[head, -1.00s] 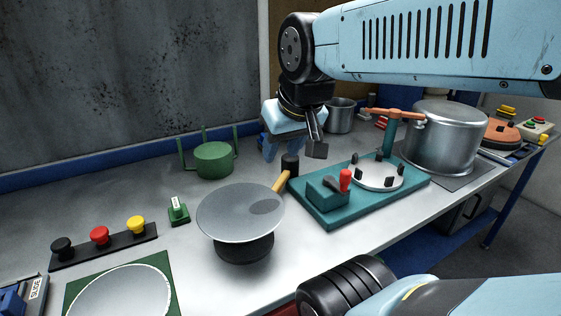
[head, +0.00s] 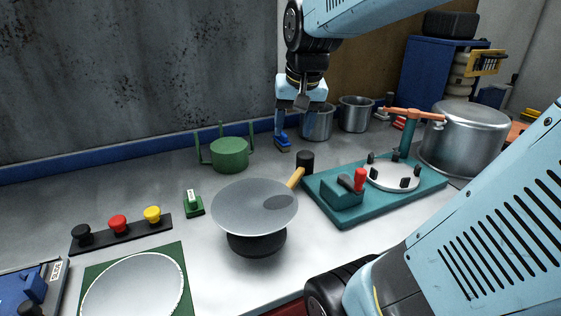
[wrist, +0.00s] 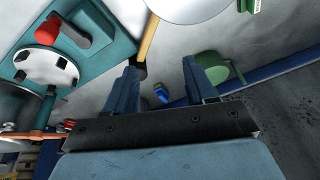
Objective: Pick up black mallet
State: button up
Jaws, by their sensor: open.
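The black mallet has a black cylindrical head (head: 306,160) and a yellow wooden handle (head: 297,178). It lies on the bench between the grey pan (head: 250,205) and the teal board. In the wrist view its handle (wrist: 148,38) runs down toward the left finger, and the dark head is partly hidden by that finger. My gripper (head: 290,112) points down above the bench, behind the mallet and a little left of its head in the head view.
The teal board (head: 350,215) with red-handled lever is right of the mallet. A green pot (head: 230,154) stands to the left. Metal pots (head: 317,122) stand behind, a large one (head: 463,140) at right. A small blue item (wrist: 161,93) lies beneath my gripper.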

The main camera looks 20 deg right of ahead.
jog(key=w+d+f+m+g, duration=0.2)
jog(key=w+d+f+m, duration=0.1)
jog(key=w+d, duration=0.3)
jog(key=m+g, duration=0.1)
jog(key=m, duration=0.2)
send_over(299, 170)
notch_tip(299, 170, down, 4)
jog(key=f, duration=0.7)
jog(key=shift+w+d+f, duration=0.15)
jog(key=shift+w+f, duration=0.05)
jog(key=shift+f, duration=0.15)
jog(key=shift+s+f, duration=0.15)
jog(key=shift+f, duration=2.9)
grip_shut()
